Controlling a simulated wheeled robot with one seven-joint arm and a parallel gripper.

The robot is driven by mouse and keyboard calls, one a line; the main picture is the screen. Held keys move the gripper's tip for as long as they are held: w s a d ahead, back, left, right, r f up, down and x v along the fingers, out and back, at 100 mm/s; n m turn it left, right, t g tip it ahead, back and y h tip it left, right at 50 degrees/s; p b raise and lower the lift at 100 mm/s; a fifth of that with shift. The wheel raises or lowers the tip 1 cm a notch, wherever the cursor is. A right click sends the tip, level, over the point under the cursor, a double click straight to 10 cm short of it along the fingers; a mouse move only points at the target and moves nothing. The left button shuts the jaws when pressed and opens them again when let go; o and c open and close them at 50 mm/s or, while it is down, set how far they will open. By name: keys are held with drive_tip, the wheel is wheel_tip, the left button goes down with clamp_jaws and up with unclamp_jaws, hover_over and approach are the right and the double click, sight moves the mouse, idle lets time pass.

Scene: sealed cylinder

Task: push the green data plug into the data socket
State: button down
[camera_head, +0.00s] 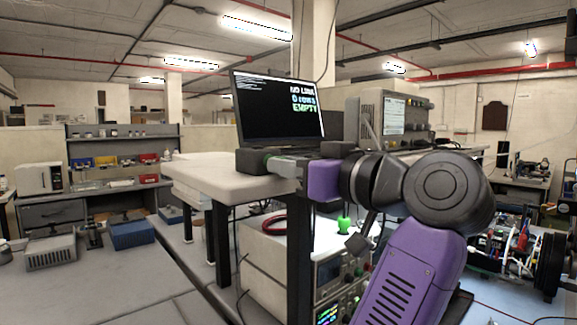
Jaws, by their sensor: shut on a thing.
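My arm reaches in from the right, and my gripper (276,164) points left at the raised white table's near edge. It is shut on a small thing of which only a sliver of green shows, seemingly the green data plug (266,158). Just left of the fingertips is a dark block (249,161) on the table edge, which may hold the data socket. The socket opening is not visible. I cannot tell whether plug and block touch. A laptop screen (279,108) behind reads "NO LINK", "0 rows", "EMPTY".
The white table top (205,172) is clear left of the block. Below my gripper stands a white instrument (280,257) with a bright green object (344,223) and a red cable coil (272,224). A grey equipment case (392,120) stands behind my arm.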

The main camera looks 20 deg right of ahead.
drive_tip(key=shift+w+a, duration=0.1)
drive_tip(key=shift+w, duration=0.2)
drive_tip(key=c, duration=1.2)
unclamp_jaws()
drive_tip(key=v, duration=0.8)
